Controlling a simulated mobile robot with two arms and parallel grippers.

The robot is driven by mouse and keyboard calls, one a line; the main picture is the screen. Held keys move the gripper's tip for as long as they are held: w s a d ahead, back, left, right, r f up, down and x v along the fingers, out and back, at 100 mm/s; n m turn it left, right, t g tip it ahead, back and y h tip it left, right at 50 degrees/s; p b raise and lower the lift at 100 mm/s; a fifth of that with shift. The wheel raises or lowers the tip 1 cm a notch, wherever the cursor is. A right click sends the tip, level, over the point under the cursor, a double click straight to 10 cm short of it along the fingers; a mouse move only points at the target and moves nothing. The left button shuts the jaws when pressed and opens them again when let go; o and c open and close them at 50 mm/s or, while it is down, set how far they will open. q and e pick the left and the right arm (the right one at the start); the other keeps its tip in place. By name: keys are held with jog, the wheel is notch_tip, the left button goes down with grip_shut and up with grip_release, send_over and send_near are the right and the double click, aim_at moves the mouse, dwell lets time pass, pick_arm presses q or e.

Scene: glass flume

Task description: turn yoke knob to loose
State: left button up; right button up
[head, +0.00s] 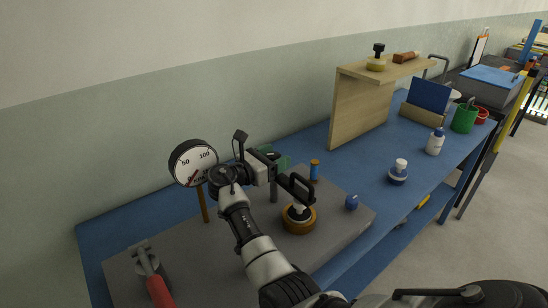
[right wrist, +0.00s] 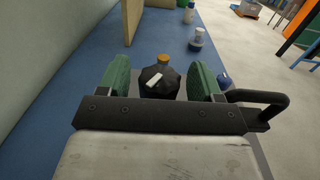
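In the right wrist view a black knob (right wrist: 160,82) with a white mark on top sits between the two green fingers of my right gripper (right wrist: 160,85). A small gap shows on each side of it, so the fingers are open around it. In the head view my right gripper (head: 272,159) is over the grey plate (head: 235,245), to the right of the gauge, and it hides the knob's top. A dark post (head: 273,190) shows below the fingers. My left gripper is not in view.
A dial gauge (head: 193,162) on a brass post is left of my gripper. A red-handled lever (head: 158,289), a brass ring fitting (head: 300,226), a blue knob (head: 352,202) and an orange-topped blue cylinder (head: 315,171) are nearby. A wooden shelf (head: 358,108) stands behind to the right.

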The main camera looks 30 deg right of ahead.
aim_at(275, 154)
jog(key=shift+r, duration=0.65)
notch_tip(275, 154, up, 3)
jog(key=shift+s+r, duration=0.1)
jog(key=s+d+r, duration=0.5)
jog(key=s+r, duration=0.1)
jog(key=s, duration=0.4)
jog(key=shift+d+r+b, duration=0.15)
jog(key=shift+r+b, duration=0.1)
jog(key=shift+b, duration=0.05)
jog(key=shift+s, duration=0.1)
